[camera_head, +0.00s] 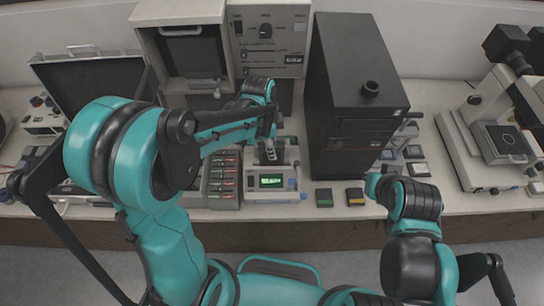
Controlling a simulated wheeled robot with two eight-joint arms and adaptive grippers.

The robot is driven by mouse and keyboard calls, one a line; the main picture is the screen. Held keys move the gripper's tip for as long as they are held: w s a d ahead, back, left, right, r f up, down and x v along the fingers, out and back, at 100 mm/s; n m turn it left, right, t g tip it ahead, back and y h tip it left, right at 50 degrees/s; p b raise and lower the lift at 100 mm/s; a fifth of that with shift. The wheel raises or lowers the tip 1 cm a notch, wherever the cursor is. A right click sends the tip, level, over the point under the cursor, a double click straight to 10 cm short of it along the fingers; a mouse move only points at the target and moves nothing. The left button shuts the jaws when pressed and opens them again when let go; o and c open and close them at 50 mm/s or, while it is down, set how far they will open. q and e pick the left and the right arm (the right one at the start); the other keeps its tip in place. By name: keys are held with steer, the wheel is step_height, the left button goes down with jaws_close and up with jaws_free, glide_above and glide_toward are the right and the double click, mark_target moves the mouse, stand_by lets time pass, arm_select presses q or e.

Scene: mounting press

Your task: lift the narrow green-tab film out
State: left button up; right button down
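My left gripper (268,146) points down over the small bench device with a lit green display (271,182). Its fingers are small and dark against the device's top, so whether they are open or shut on something is unclear. A grey rack (223,182) with several slots marked by small coloured tabs stands just left of the device. The narrow green-tab film cannot be made out for certain. My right gripper (373,186) is at the table's front, right of the two small boxes, and its fingers are too small to read.
A tall black cabinet (352,90) stands right of the device. A dark green box (324,197) and a black-and-yellow box (355,196) lie before it. An open black case (90,80) is at left, and a microscope (500,140) is at right.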

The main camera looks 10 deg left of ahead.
arm_select(q)
steer(key=shift+f, duration=0.3)
stand_by(0.5)
jaws_close()
